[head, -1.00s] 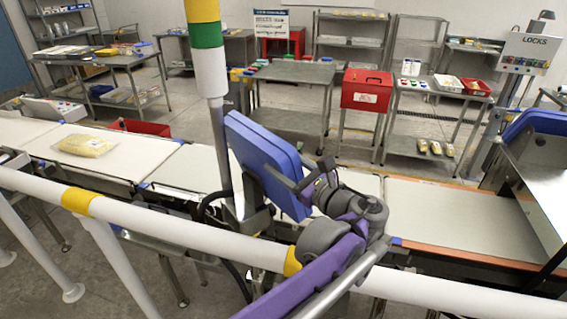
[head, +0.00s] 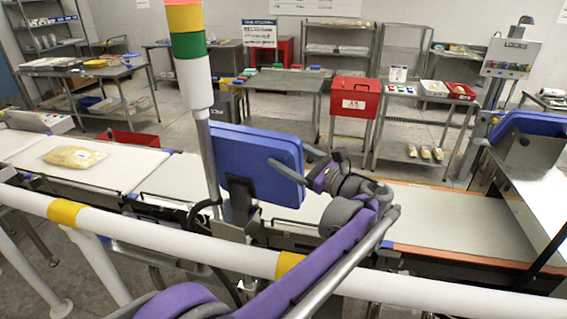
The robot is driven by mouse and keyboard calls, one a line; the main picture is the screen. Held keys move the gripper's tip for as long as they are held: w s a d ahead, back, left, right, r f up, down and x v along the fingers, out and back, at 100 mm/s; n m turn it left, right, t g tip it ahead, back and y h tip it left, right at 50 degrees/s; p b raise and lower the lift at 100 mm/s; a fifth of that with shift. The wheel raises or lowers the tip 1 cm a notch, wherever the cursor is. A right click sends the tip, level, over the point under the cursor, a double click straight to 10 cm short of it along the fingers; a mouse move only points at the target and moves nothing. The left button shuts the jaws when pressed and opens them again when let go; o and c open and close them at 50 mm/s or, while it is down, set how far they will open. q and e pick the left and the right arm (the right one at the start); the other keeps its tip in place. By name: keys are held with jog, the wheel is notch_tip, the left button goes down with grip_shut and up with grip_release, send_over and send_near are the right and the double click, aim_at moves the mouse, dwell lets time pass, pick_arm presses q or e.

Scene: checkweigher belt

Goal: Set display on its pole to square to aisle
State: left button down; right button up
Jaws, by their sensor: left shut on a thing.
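The display (head: 235,155) is a blue flat panel on a short dark mount beside the grey pole (head: 207,150). Its broad blue back faces me and it is slightly tilted. My left gripper (head: 306,168) is shut on the display's right edge; its fingertips are partly hidden by the wrist. My purple left arm reaches over the white rail from below. The display's screen side is hidden. My right gripper is not in view.
A white rail (head: 150,233) with yellow bands crosses in front. The belt (head: 450,250) runs behind it, with a yellow bag (head: 74,157) at left. A stack light (head: 188,50) tops the pole. Another blue panel (head: 535,123) stands at right.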

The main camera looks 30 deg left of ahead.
pick_arm(q)
jog(key=shift+w+a+r, duration=0.15)
jog(key=shift+w, duration=0.35)
jog(key=shift+w+a+r, duration=0.1)
jog(key=shift+w, duration=0.4)
jog(key=shift+c, duration=0.7)
grip_release()
jog(key=shift+a+f, duration=0.1)
jog(key=shift+a, duration=0.25)
jog(key=b+v, duration=0.1)
jog(key=v, duration=1)
jog(key=shift+f, duration=0.1)
jog(key=shift+d, duration=0.1)
